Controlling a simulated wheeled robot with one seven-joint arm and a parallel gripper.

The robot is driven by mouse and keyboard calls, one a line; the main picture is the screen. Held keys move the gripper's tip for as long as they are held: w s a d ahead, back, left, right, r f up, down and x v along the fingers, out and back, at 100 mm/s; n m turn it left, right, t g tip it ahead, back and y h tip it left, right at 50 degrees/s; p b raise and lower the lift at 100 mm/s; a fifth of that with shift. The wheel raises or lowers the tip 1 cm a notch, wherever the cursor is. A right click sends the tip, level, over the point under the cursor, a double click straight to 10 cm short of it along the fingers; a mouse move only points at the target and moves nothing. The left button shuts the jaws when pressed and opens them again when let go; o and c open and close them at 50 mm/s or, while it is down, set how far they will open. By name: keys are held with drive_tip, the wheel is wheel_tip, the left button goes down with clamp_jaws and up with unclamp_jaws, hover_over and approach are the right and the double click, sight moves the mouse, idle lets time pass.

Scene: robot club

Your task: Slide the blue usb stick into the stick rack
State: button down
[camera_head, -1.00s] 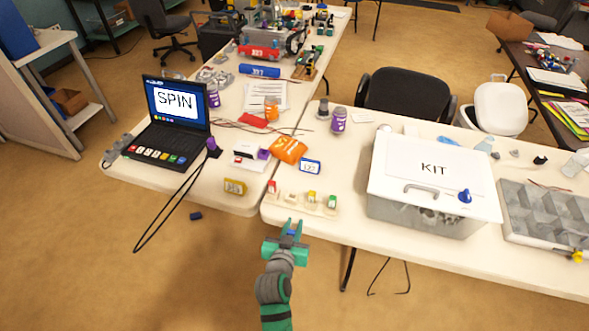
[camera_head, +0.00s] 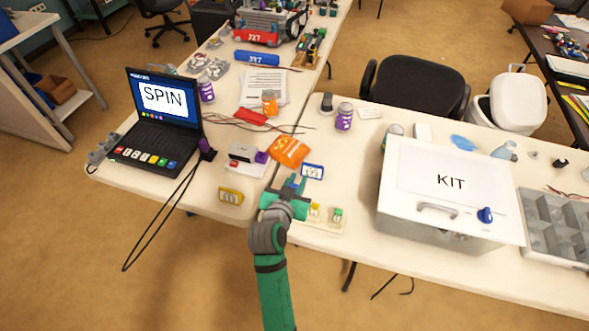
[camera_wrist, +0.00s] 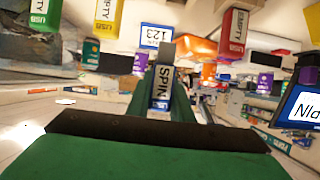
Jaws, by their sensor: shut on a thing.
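My gripper (camera_head: 292,184) is over the left part of the cream stick rack (camera_head: 328,227), shut on the blue usb stick (camera_head: 291,185). In the wrist view the blue stick (camera_wrist: 160,104) is labelled SPIN, with its grey end pointing up in the picture. In the head view a yellow stick (camera_head: 315,210) and a green stick (camera_head: 338,215) stand in the rack. My gripper hides the rack's left part. The wrist view shows a red stick (camera_wrist: 235,32), a yellow stick (camera_wrist: 107,14) and a green stick (camera_wrist: 42,14); the red one is labelled EMPTY. A gap lies between the red and yellow sticks.
A small blue-framed 123 display (camera_head: 313,171) and an orange packet (camera_head: 289,151) lie behind the rack. A yellow box (camera_head: 231,196) is to the left, and the large KIT box (camera_head: 452,230) to the right. The table's front edge is close to the rack.

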drive_tip(key=shift+s+a+f, duration=0.1)
drive_tip(key=shift+a+f, duration=0.1)
drive_tip(key=shift+f, duration=0.45)
drive_tip(key=shift+a+f, duration=0.15)
drive_tip(key=shift+f, duration=0.45)
drive_tip(key=shift+d+f, duration=0.2)
drive_tip(key=shift+f, duration=0.55)
drive_tip(key=shift+a+f, duration=0.1)
